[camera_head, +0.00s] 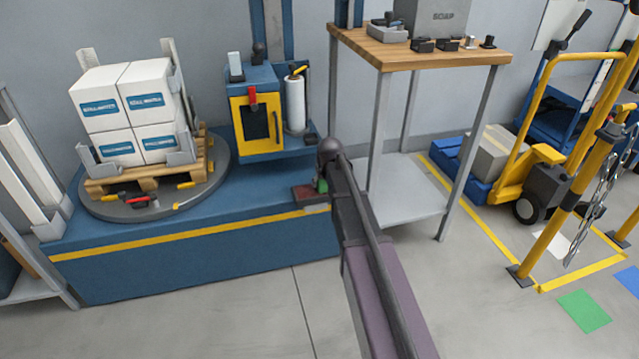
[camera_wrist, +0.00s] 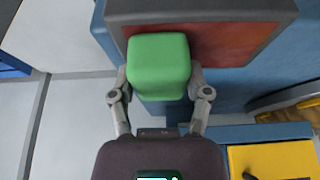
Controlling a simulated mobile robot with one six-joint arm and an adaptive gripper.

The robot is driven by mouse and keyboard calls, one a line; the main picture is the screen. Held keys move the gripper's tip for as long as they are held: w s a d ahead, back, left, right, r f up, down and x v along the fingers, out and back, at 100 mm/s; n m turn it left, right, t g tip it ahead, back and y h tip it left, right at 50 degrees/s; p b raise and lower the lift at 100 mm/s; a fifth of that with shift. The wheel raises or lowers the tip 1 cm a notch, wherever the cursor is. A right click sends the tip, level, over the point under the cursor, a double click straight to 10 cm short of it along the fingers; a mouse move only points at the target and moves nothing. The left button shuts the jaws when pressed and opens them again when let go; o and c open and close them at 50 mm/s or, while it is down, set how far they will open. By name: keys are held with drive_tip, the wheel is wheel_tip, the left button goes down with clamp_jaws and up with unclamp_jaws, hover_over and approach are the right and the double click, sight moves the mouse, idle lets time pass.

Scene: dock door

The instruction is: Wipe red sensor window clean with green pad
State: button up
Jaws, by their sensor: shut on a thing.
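My gripper (camera_wrist: 159,82) is shut on the green pad (camera_wrist: 158,62), with one finger on each side of it. The red sensor window (camera_wrist: 228,42) sits in a dark grey frame at the top of the wrist view. The pad overlaps the left part of the window there and hides some of it; I cannot tell whether they touch. The visible red surface looks uneven, with duller brownish patches. In the head view the window (camera_head: 307,192) lies at the right end of the blue base, and the pad (camera_head: 322,186) shows beside it. My arm hides most of the gripper there.
A turntable (camera_head: 115,208) with white boxes (camera_head: 125,105) on a pallet stands left on the blue base. A yellow-fronted cabinet (camera_head: 257,125) and a white roll (camera_head: 295,103) are behind the window. A wooden-topped table (camera_head: 430,62) stands close to the right of my arm.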

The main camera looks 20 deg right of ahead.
sight(308, 189)
drive_tip(key=shift+d, duration=1)
drive_tip(key=shift+f, duration=0.1)
drive_tip(key=shift+a, duration=1.8)
drive_tip(key=shift+a, duration=1.65)
